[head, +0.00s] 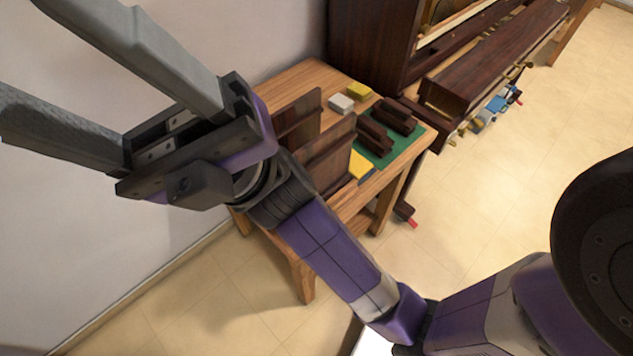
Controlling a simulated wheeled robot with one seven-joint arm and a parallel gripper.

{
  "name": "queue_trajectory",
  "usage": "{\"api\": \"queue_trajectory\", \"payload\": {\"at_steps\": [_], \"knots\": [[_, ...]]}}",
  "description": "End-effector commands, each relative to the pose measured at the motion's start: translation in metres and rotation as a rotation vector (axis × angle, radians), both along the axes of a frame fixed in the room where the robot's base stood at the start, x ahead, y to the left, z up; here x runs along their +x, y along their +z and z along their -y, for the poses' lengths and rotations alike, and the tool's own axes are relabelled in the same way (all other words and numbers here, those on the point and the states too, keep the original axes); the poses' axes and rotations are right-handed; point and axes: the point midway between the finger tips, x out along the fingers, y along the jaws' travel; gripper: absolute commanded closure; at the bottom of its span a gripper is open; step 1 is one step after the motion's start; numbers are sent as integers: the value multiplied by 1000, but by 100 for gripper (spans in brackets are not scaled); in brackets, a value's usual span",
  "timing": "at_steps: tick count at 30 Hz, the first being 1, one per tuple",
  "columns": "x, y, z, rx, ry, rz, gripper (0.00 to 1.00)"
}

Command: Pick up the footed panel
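Two dark brown wooden panels stand upright on a small wooden table: a rear panel (301,113) and a front panel (329,152). I cannot tell which is the footed panel, as their lower parts are partly hidden behind my arm and wrist. Dark brown ridged blocks (374,136) lie to their right on a green mat (411,141). My gripper (28,60) is at the upper left, raised in front of the wall and apart from the panels. Its two grey fingers are spread wide with nothing between them; their tips run to or past the picture's edge.
The wooden table (308,78) also holds a white block (340,103) and yellow blocks (359,91). A dark piano (370,45) with its key area opened stands behind it. Blue and red items (494,105) lie at its front. The tiled floor (500,180) at right is mostly clear.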

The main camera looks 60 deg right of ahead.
Motion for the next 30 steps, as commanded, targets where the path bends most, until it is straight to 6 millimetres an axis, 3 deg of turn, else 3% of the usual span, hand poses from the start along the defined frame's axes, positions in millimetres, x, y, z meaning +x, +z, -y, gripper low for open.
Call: {"api": "queue_trajectory", "payload": {"at_steps": [4,8,13,17,20,23,26,30], "knots": [[-7,1,-28,-254,-65,215,42],[-8,-17,-49,-487,-114,377,42],[2,-63,-63,-819,-158,562,42],[16,-110,-56,-1090,-173,676,42],[30,-150,-37,-1308,-169,744,42],[43,-191,-5,-1533,-149,796,42],[54,-229,39,-1762,-108,826,42],[61,-272,119,-2081,-15,829,42]]}}
